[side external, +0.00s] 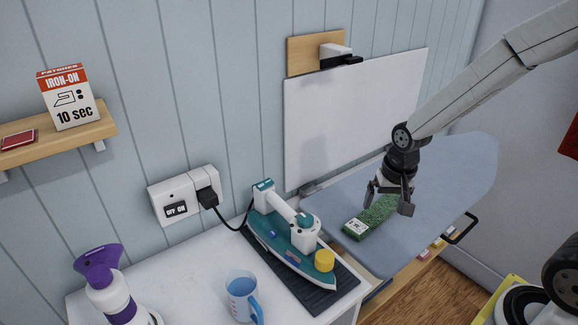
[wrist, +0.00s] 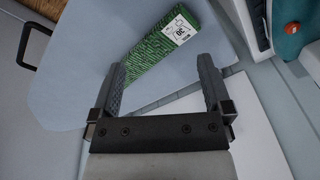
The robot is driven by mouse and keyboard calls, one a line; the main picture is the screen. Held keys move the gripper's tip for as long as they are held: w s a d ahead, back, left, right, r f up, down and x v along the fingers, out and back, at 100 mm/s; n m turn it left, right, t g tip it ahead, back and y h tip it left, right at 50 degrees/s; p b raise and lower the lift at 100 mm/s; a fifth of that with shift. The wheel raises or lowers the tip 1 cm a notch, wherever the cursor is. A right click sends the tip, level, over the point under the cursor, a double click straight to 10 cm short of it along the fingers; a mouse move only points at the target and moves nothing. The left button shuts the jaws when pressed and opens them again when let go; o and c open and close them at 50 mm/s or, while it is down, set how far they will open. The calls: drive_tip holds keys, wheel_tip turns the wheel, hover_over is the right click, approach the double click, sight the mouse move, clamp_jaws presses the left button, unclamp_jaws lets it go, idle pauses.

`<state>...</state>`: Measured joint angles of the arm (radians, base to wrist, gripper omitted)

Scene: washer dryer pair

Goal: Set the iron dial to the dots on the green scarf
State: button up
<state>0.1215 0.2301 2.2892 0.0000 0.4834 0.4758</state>
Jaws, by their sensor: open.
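The iron (side external: 290,238), teal and white with a yellow knob (side external: 325,261), rests on a dark mat on the white counter in the side view. A corner of the iron with an orange-brown part (wrist: 292,28) shows at the right of the wrist view. The green scarf (side external: 370,218), folded into a flat strip with a white label (side external: 355,226), lies on the blue ironing board (side external: 440,190). The scarf and its label (wrist: 180,29) also show in the wrist view; the label's dots are too small to read. My gripper (wrist: 164,75) is open and empty above the scarf.
A wall socket with an on/off switch (side external: 176,209) feeds the iron's cord. A white panel (side external: 350,110) stands behind the board. A shelf (side external: 50,143) holds an iron-on box (side external: 68,97).

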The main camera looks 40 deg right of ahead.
sight(378, 210)
drive_tip(key=w+d+f+m, duration=0.1)
drive_tip(key=w+d+m, duration=0.1)
drive_tip(key=m, duration=0.1)
drive_tip(key=w+d+f+m+g, duration=0.1)
drive_tip(key=w+d+m, duration=0.1)
drive_tip(key=d+m, duration=0.1)
drive_tip(key=w+d+f+m, duration=0.1)
drive_tip(key=w+d+m, duration=0.1)
drive_tip(key=d+m, duration=0.1)
drive_tip(key=shift+w+f, duration=0.2)
drive_tip(key=shift+w, duration=0.05)
drive_tip(key=shift+w+d+f+m+g, duration=0.3)
drive_tip(key=shift+d+m, duration=0.1)
drive_tip(key=shift+m, duration=0.3)
drive_tip(key=shift+f, duration=1.25)
drive_tip(key=shift+s+f, duration=0.1)
drive_tip(key=shift+f, duration=2.5)
drive_tip(key=shift+c, duration=0.2)
